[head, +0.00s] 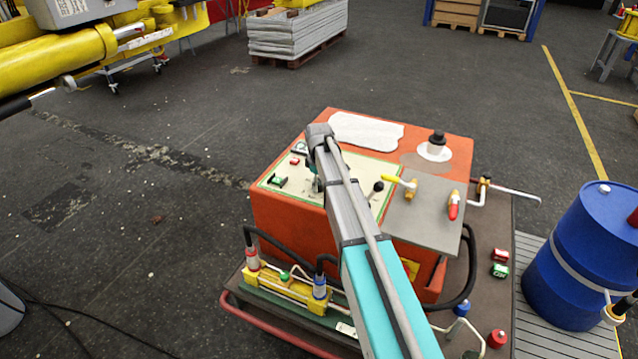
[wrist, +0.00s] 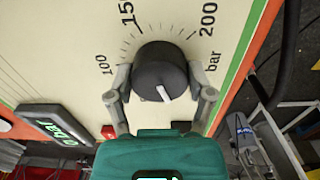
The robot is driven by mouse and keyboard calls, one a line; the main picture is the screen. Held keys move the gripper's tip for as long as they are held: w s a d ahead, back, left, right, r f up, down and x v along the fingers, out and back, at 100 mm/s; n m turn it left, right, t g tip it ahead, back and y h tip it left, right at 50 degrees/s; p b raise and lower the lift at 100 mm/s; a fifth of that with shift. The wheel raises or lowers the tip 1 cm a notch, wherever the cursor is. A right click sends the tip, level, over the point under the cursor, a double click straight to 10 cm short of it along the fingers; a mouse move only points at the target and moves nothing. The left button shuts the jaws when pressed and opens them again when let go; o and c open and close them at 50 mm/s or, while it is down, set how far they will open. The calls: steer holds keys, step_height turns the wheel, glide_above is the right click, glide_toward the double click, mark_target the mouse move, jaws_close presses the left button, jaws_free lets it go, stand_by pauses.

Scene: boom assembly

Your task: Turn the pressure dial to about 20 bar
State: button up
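The pressure dial (wrist: 160,72) is a black round knob with a white pointer, on a cream panel, in the wrist view. Its pointer faces down and slightly right, away from the 100, 150 and 200 bar marks. The lower part of the scale is hidden by my gripper. My gripper (wrist: 160,84) has one grey finger on each side of the knob, and both fingertips appear to touch it. In the head view my arm covers the dial on the panel (head: 275,193) of the orange unit (head: 285,222).
A digital display (wrist: 55,127) with green characters ending in "bar" sits left of the dial; its number is unclear. A yellow-handled valve (head: 400,182), a red-handled one (head: 453,205) and a black-knobbed lever (head: 376,188) stand nearby. A blue drum (head: 580,255) is at right.

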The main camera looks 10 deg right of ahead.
steer(key=o, duration=0.4)
steer(key=shift+m, duration=0.4)
